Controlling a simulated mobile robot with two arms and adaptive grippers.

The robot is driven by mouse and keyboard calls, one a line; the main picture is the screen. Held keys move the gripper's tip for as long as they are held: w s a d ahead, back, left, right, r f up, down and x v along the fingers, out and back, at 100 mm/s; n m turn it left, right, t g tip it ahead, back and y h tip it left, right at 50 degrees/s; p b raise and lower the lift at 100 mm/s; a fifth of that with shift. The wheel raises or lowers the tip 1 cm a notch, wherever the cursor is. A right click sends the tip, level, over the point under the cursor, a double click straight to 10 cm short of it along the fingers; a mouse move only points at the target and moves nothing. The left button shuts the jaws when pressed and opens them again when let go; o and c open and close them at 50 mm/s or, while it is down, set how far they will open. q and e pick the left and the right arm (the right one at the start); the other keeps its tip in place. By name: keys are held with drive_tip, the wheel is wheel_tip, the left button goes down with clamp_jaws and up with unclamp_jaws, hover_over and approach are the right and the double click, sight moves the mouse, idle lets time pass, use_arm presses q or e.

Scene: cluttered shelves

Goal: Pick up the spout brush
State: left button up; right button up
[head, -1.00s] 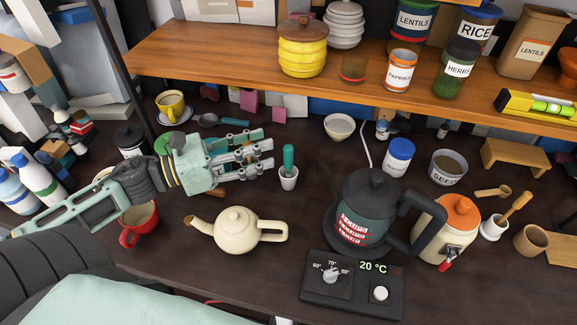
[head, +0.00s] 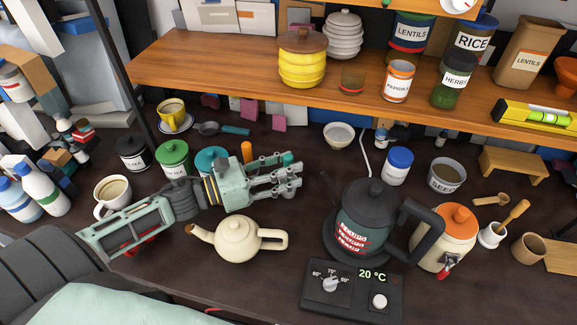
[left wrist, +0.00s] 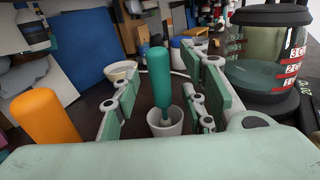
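The spout brush (left wrist: 160,76) has a teal handle and stands upright in a small white cup (left wrist: 164,123) in the left wrist view. My left gripper (left wrist: 163,95) is open, with one finger on each side of the handle and visible gaps between them. In the head view, only the top of the brush (head: 288,157) shows past the fingers of my left gripper (head: 291,174); the cup is hidden there. My right gripper is not in view.
A cream teapot (head: 237,238) stands just in front of the gripper. A dark kettle (head: 366,222) stands to the right. An orange handle (head: 246,151) rises behind the gripper. Lidded tins (head: 173,160) stand behind my left arm. A wooden shelf (head: 220,66) runs above the back.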

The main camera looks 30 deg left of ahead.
use_arm(q)
drive_tip(key=shift+w+d, duration=0.3)
drive_tip(key=shift+w, duration=0.1)
drive_tip(key=shift+c, duration=0.5)
drive_tip(key=c, duration=0.9)
